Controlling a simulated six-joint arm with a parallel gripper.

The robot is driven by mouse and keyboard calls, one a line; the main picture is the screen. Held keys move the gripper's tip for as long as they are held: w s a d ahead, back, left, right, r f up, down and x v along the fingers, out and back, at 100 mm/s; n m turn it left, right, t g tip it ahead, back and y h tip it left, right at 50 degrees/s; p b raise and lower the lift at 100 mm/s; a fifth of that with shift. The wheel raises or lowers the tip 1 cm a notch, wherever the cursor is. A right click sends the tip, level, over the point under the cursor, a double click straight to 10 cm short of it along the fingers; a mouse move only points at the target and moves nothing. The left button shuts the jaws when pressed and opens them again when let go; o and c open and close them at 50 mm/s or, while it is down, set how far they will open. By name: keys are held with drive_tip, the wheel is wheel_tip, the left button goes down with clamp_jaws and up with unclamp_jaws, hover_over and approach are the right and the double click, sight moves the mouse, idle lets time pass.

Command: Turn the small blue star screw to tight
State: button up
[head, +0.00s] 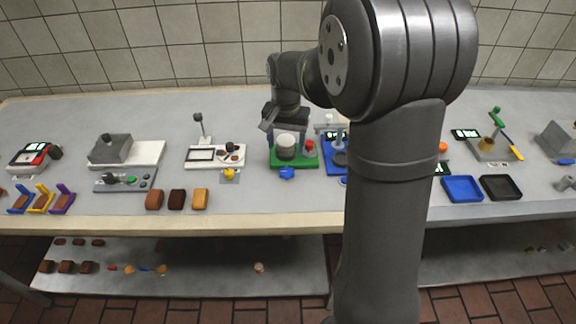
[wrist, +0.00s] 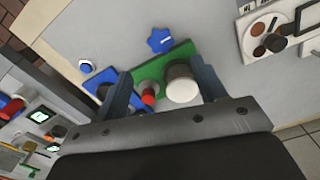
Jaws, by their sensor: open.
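The small blue star screw (head: 287,173) sits at the front edge of the green base (head: 279,162), on the table in the head view. In the wrist view the star screw (wrist: 160,40) shows beside the edge of the green base (wrist: 150,73), beyond my fingertips. My gripper (head: 283,122) is above the green base, behind the star screw in the head view. In the wrist view my gripper (wrist: 163,82) has its two fingers wide apart, with nothing held. A white-topped cylinder (wrist: 182,83) and a red knob (wrist: 149,94) on the base show between the fingers.
A blue device (head: 338,158) stands close on the right of the green base, partly hidden by my arm. A white device (head: 215,155) with a yellow knob (head: 229,174) stands on the left. Brown blocks (head: 177,199) lie near the front edge. The table in front of the star screw is clear.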

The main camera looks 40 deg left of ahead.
sight(286, 172)
wheel_tip(286, 172, down, 10)
drive_tip(key=shift+f, duration=0.1)
idle(0.4)
drive_tip(key=c, duration=1)
drive_tip(key=shift+o, duration=0.2)
